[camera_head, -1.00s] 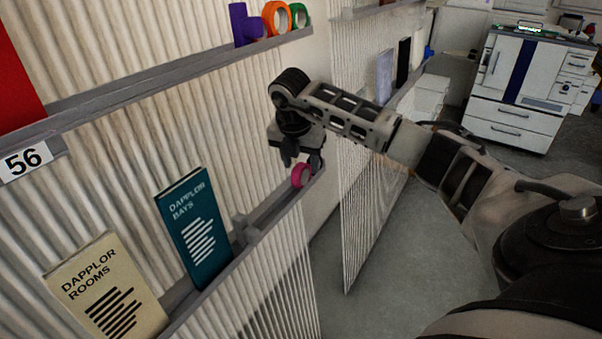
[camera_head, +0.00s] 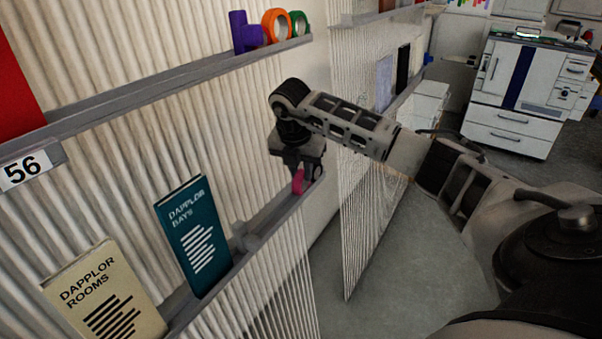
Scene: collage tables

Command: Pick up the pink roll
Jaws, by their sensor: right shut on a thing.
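The pink roll (camera_head: 298,182) stands on the lower shelf (camera_head: 262,226) near its right end. My right gripper (camera_head: 301,172) points down over the roll and is shut on it. The gripper's fingers hide part of the roll, so only a pink strip shows. I cannot tell whether the roll still touches the shelf. My left gripper is not in view.
A teal book (camera_head: 196,238) and a cream book (camera_head: 103,292) lean on the lower shelf to the left. A grey piece (camera_head: 240,236) stands between them and the roll. Purple, orange (camera_head: 275,25) and green rolls sit on the upper shelf. A printer (camera_head: 520,90) stands back right.

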